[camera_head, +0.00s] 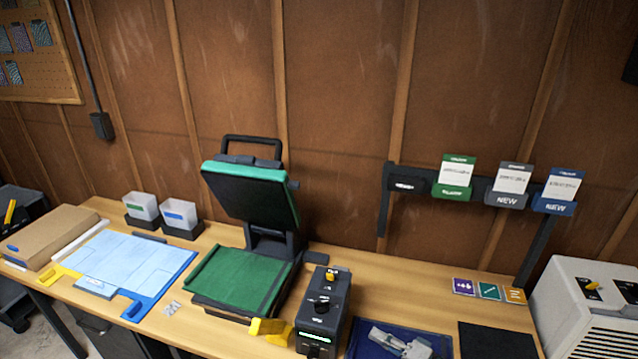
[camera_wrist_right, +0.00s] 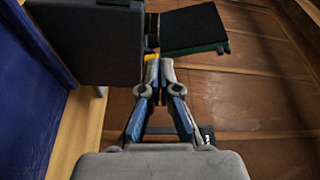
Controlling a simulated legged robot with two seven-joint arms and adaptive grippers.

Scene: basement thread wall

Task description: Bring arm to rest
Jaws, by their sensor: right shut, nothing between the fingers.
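My right gripper (camera_head: 385,335) shows at the bottom of the head view, in front of the dark blue mat (camera_head: 436,342) and right of the dark control box. Its grey and blue fingers are closed together with nothing between them. They also fill the middle of the right wrist view (camera_wrist_right: 158,68), tips together. My left gripper is in neither view.
A heat press (camera_head: 248,205) stands open, with a green cloth (camera_head: 240,277) on its lower plate. The control box (camera_head: 324,308) is close to my right gripper. A black mat (camera_head: 497,341) and a beige machine (camera_head: 590,310) are at the right.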

